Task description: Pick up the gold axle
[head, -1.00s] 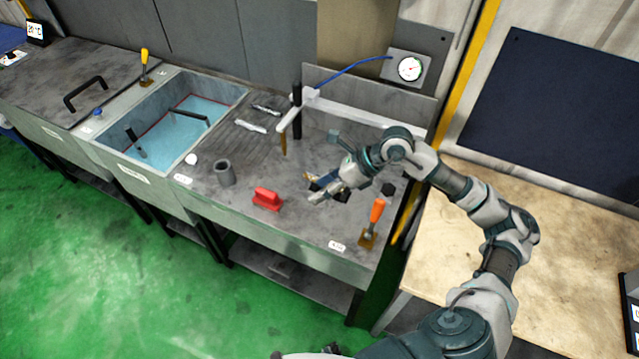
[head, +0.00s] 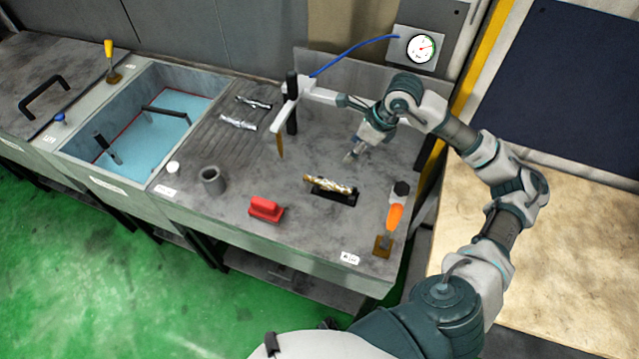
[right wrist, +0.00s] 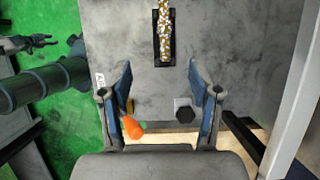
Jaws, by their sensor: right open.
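The gold axle (head: 330,184) lies in a black holder (head: 345,199) on the grey bench in the head view. In the right wrist view the axle (right wrist: 164,28) is at the top centre, running away from the gripper, with the holder (right wrist: 153,54) around its near end. My right gripper (head: 350,157) is behind and to the right of the axle in the head view, apart from it. In the right wrist view its two blue-padded fingers (right wrist: 160,72) are wide apart with nothing between them. A dark gripper, apparently my left one (right wrist: 28,43), shows small over the green floor; its jaws are unclear.
A red block (head: 266,208) and a grey cup (head: 213,181) stand left of the holder. An orange-handled lever (head: 393,219) stands to its right. A white arm with a brown tip (head: 281,144) is behind it. Two silver pieces (head: 238,122) lie near the water basin (head: 140,130).

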